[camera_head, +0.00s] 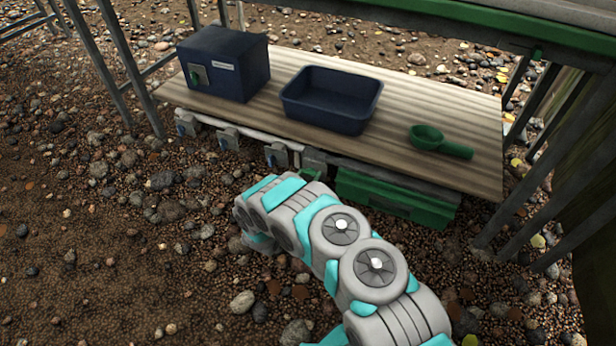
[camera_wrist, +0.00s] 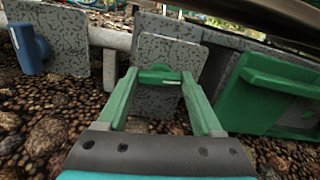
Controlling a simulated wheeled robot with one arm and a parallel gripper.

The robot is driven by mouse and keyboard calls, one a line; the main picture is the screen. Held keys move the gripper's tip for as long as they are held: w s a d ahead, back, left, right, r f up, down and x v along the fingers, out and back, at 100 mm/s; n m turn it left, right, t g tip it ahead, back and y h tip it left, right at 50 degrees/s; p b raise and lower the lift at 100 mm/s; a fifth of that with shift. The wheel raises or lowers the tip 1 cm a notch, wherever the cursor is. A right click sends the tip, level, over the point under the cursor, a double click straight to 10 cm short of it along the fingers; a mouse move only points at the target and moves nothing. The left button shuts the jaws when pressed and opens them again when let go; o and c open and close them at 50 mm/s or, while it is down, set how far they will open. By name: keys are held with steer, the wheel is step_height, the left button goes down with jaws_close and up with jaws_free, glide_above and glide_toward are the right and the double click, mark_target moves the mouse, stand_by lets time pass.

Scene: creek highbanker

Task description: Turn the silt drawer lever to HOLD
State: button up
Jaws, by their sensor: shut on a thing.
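In the wrist view, my gripper (camera_wrist: 160,76) has its two green fingers closed on a small green lever handle (camera_wrist: 158,77), which spans between the fingertips. The lever sits in front of a speckled grey plate (camera_wrist: 165,52), just left of the green silt drawer (camera_wrist: 285,75). The drawer (camera_head: 395,201) also shows in the head view, under the right part of the bench. There my arm reaches to the plate left of the drawer, and the gripper is mostly hidden behind the arm. I cannot read any HOLD mark.
Valves with blue handles (camera_head: 185,126) line the pipe to the left; one blue handle (camera_wrist: 28,48) shows in the wrist view. On the bench (camera_head: 410,95) stand a dark blue box (camera_head: 235,75), a blue tub (camera_head: 332,95) and a green scoop (camera_head: 430,138). Gravel lies in front.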

steer(key=n, duration=0.8)
steer(key=shift+n, duration=0.4)
steer(key=n, duration=0.3)
steer(key=shift+n, duration=2.3)
steer(key=o, duration=1.4)
steer(key=shift+c, duration=0.2)
steer(key=shift+s, duration=0.15)
steer(key=p+v, duration=0.1)
steer(key=v, duration=0.6)
steer(key=shift+s+a, duration=0.15)
steer(key=shift+s, duration=0.1)
